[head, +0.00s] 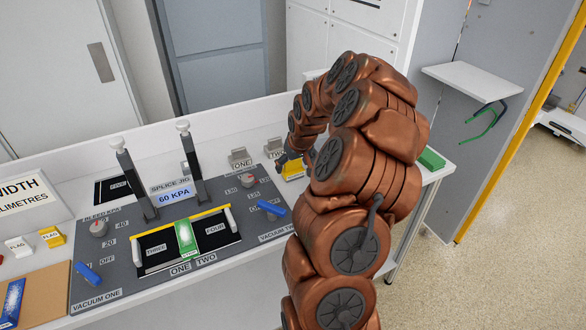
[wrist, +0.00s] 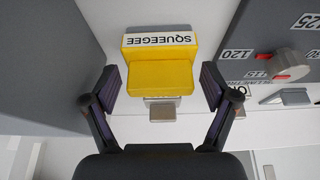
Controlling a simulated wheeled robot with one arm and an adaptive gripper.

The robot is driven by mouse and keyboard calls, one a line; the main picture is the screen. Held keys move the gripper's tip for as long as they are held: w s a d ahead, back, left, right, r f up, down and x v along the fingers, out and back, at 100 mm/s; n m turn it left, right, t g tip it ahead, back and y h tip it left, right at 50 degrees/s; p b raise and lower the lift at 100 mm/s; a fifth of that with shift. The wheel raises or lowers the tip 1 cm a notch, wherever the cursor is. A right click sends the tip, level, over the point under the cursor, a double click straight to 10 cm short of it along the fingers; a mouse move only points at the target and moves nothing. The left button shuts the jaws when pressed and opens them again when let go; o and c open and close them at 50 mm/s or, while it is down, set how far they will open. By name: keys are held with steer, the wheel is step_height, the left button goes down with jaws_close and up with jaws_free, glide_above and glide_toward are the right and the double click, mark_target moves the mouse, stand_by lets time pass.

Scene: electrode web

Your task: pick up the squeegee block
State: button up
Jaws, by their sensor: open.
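The squeegee block (wrist: 160,75) is a yellow stepped block with a white "SQUEEGEE" label, seen in the wrist view. My gripper (wrist: 161,88) is open, with one dark finger on each side of the block and a visible gap at both sides. I cannot tell how far above the block the fingertips are. In the head view the yellow squeegee block (head: 291,169) shows only in part, on the white table right of the dark panel. My copper-coloured arm hides the area to its right.
The dark splice jig panel (head: 120,270) with knobs, blue handles and two upright levers lies left of the block. Small grey brackets (head: 239,157) stand behind the panel. A green block (head: 432,159) lies at the table's right end. Yellow and white flags sit at far left.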

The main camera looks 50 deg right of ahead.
steer(key=shift+x, duration=1)
steer(key=shift+c, duration=0.4)
steer(key=c, duration=0.9)
step_height(320, 180, up, 9)
steer(key=shift+w+d+f+b, duration=0.1)
steer(key=shift+b, duration=1.05)
steer(key=shift+r, duration=0.65)
